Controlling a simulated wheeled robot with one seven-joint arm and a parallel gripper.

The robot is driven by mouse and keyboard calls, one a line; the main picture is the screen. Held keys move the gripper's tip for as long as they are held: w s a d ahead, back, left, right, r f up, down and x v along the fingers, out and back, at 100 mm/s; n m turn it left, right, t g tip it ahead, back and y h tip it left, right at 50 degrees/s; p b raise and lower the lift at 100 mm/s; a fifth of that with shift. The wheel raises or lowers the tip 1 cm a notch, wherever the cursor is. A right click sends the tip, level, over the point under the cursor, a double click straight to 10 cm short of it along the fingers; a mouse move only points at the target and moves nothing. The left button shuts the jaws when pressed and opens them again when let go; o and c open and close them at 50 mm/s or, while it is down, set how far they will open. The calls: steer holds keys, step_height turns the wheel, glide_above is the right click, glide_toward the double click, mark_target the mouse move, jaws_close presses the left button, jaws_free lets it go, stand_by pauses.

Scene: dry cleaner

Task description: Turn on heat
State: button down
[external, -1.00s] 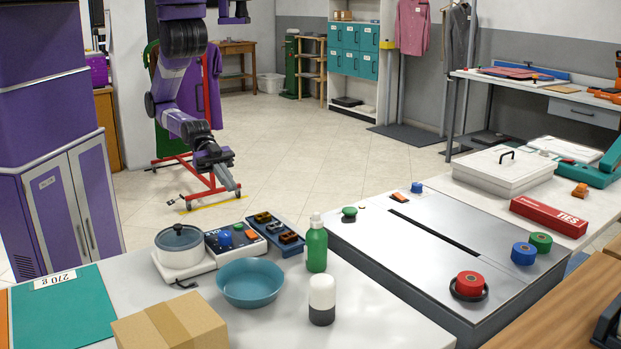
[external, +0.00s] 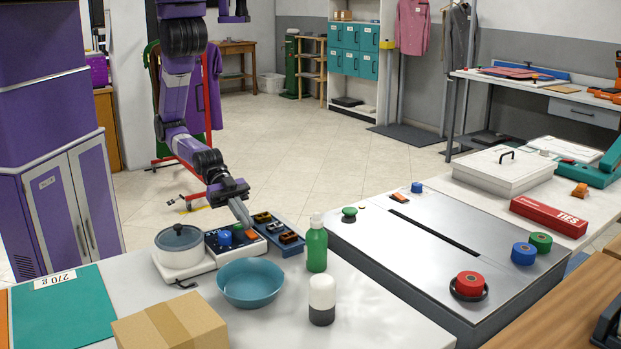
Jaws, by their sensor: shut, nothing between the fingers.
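A small hot-plate unit (external: 190,268) with a dark control panel stands on the near counter. A white pot with a grey lid (external: 180,246) sits on its left part. The panel carries a blue knob (external: 225,238) and an orange-red switch (external: 246,230), partly hidden behind my fingers. My gripper (external: 246,222) is shut and empty, pointing down with its fingertips at or just above the switch. I cannot tell whether the fingertips touch it. The switch's position is too small to tell.
A blue tray (external: 277,235) with several orange and dark parts lies right of the panel. A teal bowl (external: 250,283), a green bottle (external: 317,248), a white-and-black bottle (external: 322,300) and a cardboard box (external: 172,322) stand in front.

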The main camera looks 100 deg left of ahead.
steer(key=shift+f, duration=0.2)
steer(key=shift+s+a+f, duration=0.1)
steer(key=shift+f, duration=0.3)
steer(key=shift+r, duration=0.1)
steer(key=shift+r+p, duration=0.8)
steer(key=shift+p, duration=0.05)
